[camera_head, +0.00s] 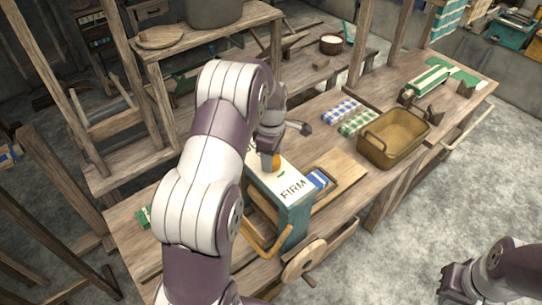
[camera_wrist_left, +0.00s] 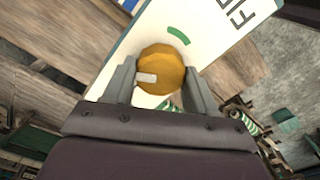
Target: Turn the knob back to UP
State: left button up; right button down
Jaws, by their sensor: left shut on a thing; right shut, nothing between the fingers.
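The knob (camera_head: 276,161) is a round orange-yellow dial on the white top panel (camera_head: 284,185) of a teal box (camera_head: 297,217). In the left wrist view the knob (camera_wrist_left: 165,62) has a pale pointer mark at its left side, and a green arc lies beyond it on the panel. "FIRM" is printed on the panel's near part; the lettering at the far part is mostly hidden by my arm. My left gripper (camera_wrist_left: 160,88) is shut on the knob, one finger on either side. My right gripper (camera_head: 455,280) is shut and empty, low at the right, away from the bench.
A tan basket (camera_head: 393,138) stands on the bench right of the box, with blue and green checked cloths beside it. A wooden handwheel (camera_head: 304,260) and a yellowish handle are at the box's front. A shelf with a pot (camera_head: 213,12) stands behind.

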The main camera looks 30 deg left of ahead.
pick_arm(q)
jog(key=n, duration=0.6)
jog(key=shift+w+r, duration=0.1)
jog(key=n, duration=0.5)
jog(key=shift+n, duration=0.4)
jog(key=o, duration=1.1)
jog(key=shift+c, duration=0.2)
jog(key=shift+r+b, duration=0.15)
jog(key=shift+b, duration=0.2)
notch_tip(320, 180, up, 4)
notch_tip(320, 180, up, 8)
jog(key=p, duration=0.6)
jog(key=shift+r, duration=0.15)
